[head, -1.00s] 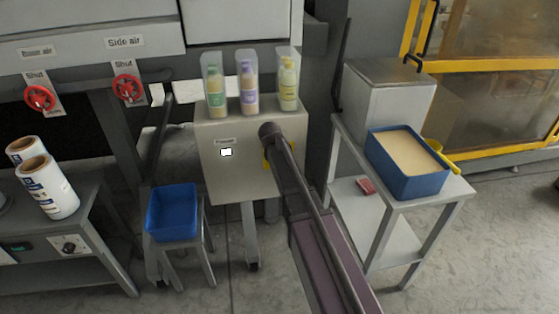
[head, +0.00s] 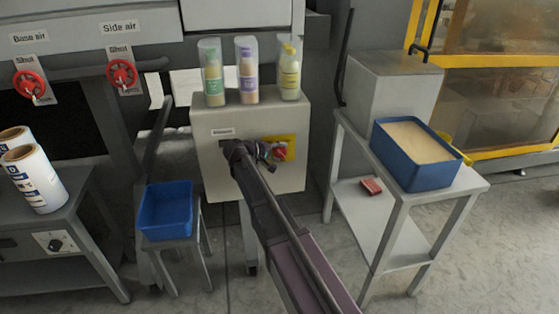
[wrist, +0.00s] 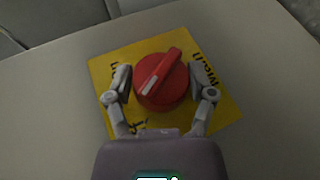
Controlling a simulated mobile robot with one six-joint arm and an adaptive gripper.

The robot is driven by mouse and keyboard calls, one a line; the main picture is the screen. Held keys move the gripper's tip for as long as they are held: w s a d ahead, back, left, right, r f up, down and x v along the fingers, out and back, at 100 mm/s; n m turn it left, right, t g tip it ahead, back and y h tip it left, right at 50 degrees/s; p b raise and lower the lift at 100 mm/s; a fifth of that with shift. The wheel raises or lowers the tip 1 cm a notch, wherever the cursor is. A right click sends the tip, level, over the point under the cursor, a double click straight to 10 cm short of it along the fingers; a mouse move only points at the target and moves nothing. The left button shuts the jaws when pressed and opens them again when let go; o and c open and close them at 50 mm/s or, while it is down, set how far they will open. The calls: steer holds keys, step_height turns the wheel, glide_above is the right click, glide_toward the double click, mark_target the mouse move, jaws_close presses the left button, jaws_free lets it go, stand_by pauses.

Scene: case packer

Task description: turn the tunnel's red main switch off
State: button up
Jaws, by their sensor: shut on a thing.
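The red main switch (wrist: 160,82) is a round knob with a raised handle bar on a yellow plate (wrist: 222,103). In the wrist view its bar is tilted, one end up to the right and the white-marked end down to the left. My gripper (wrist: 160,84) has one finger on each side of the knob and is shut on it. In the head view the switch (head: 279,153) shows on the front of a grey cabinet (head: 222,175), with my gripper (head: 270,156) at it. The plate's lettering is partly hidden.
Three bottles in clear holders (head: 246,72) stand on the cabinet. A blue bin (head: 166,226) is on a low stool at left. A blue tub (head: 420,180) stands on a bench at right. Two red valve wheels (head: 122,74) are at upper left.

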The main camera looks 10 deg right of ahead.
steer(key=shift+a+f+h+b, duration=0.1)
steer(key=shift+f+h+b, duration=0.15)
steer(key=shift+h+b, duration=0.75)
steer(key=shift+r+n+b, duration=0.1)
steer(key=shift+n+b, duration=0.2)
steer(key=shift+b, duration=0.05)
steer(key=shift+r+t, duration=0.1)
steer(key=shift+t, duration=0.2)
steer(key=o, duration=1.1)
steer(key=shift+r+p, duration=0.2)
steer(key=shift+p, duration=0.65)
